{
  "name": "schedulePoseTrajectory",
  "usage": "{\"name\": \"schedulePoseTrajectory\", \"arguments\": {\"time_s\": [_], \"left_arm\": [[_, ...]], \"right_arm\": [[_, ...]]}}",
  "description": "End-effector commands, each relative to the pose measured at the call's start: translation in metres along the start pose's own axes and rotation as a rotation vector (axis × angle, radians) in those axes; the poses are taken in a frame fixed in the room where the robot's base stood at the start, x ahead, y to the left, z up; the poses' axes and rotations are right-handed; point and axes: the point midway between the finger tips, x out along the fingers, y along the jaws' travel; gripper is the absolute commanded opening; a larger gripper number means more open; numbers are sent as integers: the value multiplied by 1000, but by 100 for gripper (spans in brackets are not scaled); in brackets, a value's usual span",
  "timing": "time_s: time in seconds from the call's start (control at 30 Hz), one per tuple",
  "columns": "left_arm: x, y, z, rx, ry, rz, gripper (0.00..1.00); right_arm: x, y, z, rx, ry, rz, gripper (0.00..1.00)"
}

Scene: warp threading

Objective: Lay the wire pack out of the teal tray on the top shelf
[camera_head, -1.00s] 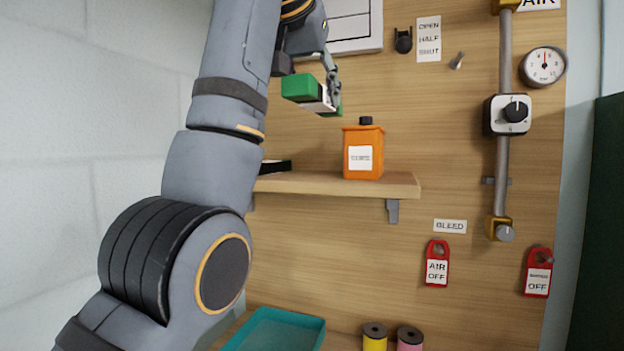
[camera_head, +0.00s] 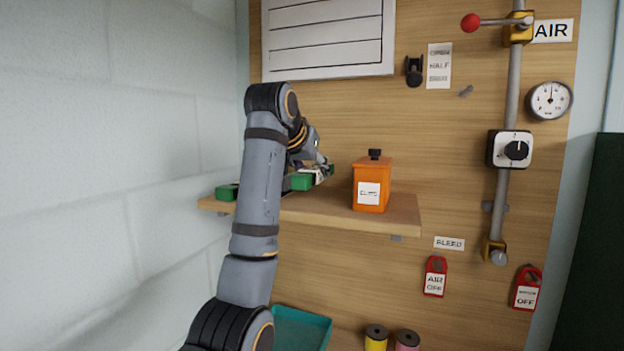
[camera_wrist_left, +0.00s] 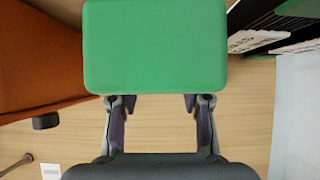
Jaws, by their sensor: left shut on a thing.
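The wire pack is a green block (camera_head: 301,182) with a pale band, held by my left gripper (camera_head: 320,170) over the top shelf (camera_head: 330,209), left of the orange canister. In the left wrist view the green pack (camera_wrist_left: 155,45) lies across the ends of the two fingers, which are shut on it. I cannot tell whether the pack touches the shelf. The teal tray (camera_head: 304,331) is low at the bottom, partly hidden by my arm; the visible part looks empty. My right gripper is not in view.
The orange canister (camera_head: 371,187) with a black cap stands on the shelf, close to the pack. Another green object (camera_head: 227,191) sits at the shelf's left end; dark, white-labelled items (camera_wrist_left: 270,40) show in the wrist view. Yellow (camera_head: 375,339) and pink (camera_head: 406,341) spools stand below.

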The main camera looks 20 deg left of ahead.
Motion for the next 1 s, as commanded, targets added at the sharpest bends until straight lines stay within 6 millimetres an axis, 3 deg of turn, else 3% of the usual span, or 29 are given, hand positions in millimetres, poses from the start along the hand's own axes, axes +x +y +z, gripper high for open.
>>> {"name": "schedulePoseTrajectory", "arguments": {"time_s": [0.1, 0.27, 0.67, 0.7, 0.87, 1.0], "left_arm": [[10, -3, 5, 0, -1, -1, 0], [20, -2, 21, 0, 0, -1, 0], [25, -2, 30, 0, 2, -1, 0], [26, -2, 31, 0, -1, 0, 42], [26, -2, 30, -1, -2, 0, 64], [26, -2, 30, -1, -2, 0, 64]], "right_arm": [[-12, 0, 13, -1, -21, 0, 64], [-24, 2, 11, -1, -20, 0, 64], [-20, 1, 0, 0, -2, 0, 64], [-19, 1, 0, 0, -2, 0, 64], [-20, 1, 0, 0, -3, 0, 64], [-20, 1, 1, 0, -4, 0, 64]]}}
